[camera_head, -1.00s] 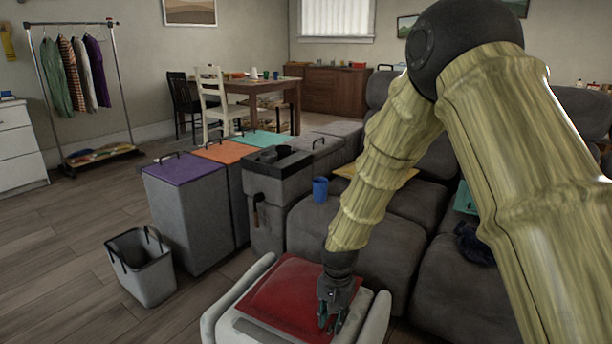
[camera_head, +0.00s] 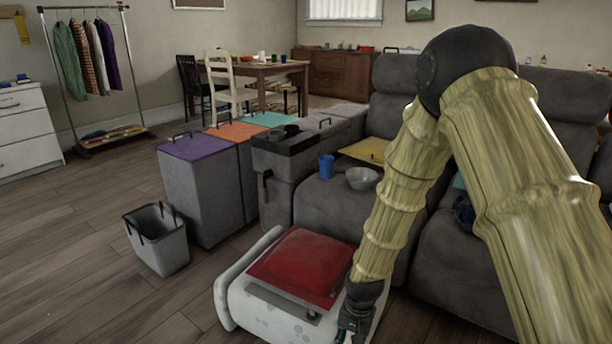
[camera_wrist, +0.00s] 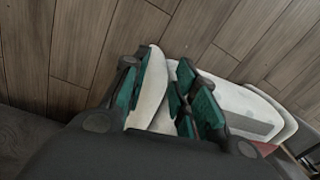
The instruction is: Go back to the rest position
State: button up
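My gripper (camera_head: 352,330) is low in the head view, at the lower right corner of my white base with the red top. The arm reaches down to it from the upper right. In the wrist view, the two green-padded fingers of my gripper (camera_wrist: 165,97) stand apart with nothing held between them. The pale edge of my base shows behind and between the fingers, with wood floor beyond. The fingertips are only partly visible in the head view.
A grey sofa (camera_head: 335,208) stands close behind the arm, bearing a blue cup (camera_head: 326,167) and a grey bowl (camera_head: 362,179). A grey basket (camera_head: 160,245) and lidded bins (camera_head: 203,200) stand left. Wood floor (camera_head: 75,260) is clear at front left.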

jog(key=s+d+f+n, duration=0.1)
jog(key=s+d+f, duration=0.2)
jog(key=s+f, duration=0.4)
jog(key=s+d+f+n, duration=0.1)
jog(key=s+d+f, duration=0.3)
jog(key=s, duration=0.5)
jog(key=s+d+f+n, duration=0.1)
jog(key=s+d+f, duration=0.1)
jog(key=s, duration=0.6)
jog(key=s+d+f+n, duration=0.1)
jog(key=s+d+f, duration=0.15)
jog(key=s, duration=0.65)
notch_tip(320, 180, up, 31)
jog(key=w+p, duration=0.1)
jog(key=p, duration=3)
jog(key=shift+h, duration=0.4)
jog(key=shift+a, duration=0.1)
